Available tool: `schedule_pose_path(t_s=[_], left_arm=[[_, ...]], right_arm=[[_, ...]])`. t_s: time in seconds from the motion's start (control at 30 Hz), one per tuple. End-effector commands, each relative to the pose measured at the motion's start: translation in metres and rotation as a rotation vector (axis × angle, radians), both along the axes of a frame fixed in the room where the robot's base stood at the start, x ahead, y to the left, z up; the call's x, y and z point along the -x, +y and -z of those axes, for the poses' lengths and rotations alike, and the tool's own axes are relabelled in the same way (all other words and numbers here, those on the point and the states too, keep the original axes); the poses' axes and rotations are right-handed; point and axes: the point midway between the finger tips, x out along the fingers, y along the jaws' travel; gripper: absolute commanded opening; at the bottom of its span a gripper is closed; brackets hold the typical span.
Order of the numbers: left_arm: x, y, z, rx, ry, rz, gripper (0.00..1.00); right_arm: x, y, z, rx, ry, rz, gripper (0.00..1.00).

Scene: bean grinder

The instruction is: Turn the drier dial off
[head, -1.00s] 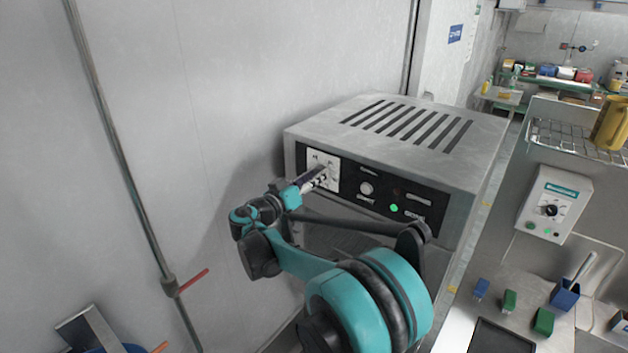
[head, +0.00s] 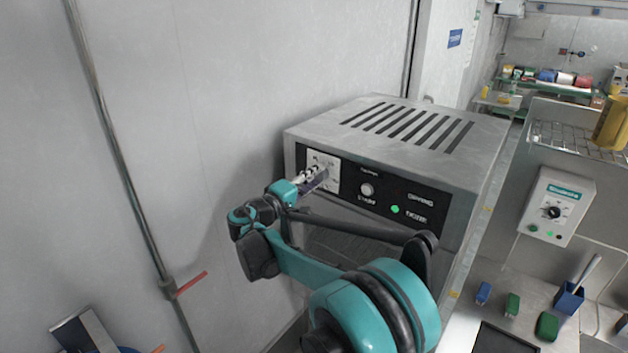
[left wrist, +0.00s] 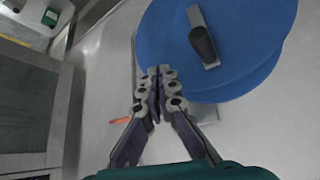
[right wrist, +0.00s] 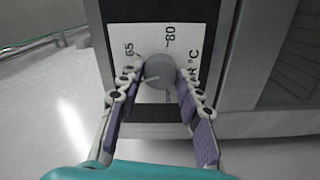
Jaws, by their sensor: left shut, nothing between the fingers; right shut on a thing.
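The drier (head: 420,130) is a grey metal box with slots on top and a black control panel. Its dial (right wrist: 159,71) is a round grey knob on a white plate marked 65, 80 and °C in the right wrist view. My right gripper (right wrist: 158,82) is shut on the dial, one finger on each side. In the head view the right gripper (head: 312,178) is at the white dial plate (head: 332,165) and hides most of the dial. My left gripper (left wrist: 158,75) is shut and empty, above a blue round object (left wrist: 250,60).
The panel also has a small round knob (head: 367,189) and a lit green light (head: 395,209). A wall pipe (head: 125,150) with a red handle (head: 192,283) is at the left. A white control box (head: 556,207) and small coloured blocks (head: 512,305) are at the right.

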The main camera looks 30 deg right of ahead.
Motion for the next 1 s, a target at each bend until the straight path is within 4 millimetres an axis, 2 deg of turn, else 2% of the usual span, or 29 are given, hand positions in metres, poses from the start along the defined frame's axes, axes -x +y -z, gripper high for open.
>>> schedule_pose_path(t_s=[1.0], left_arm=[[0.0000, 0.0000, 0.0101, 0.000, 0.000, 0.000, 0.00]], right_arm=[[-0.0008, 0.0001, 0.0002, 0.374, 0.891, -0.001, 0.06]])
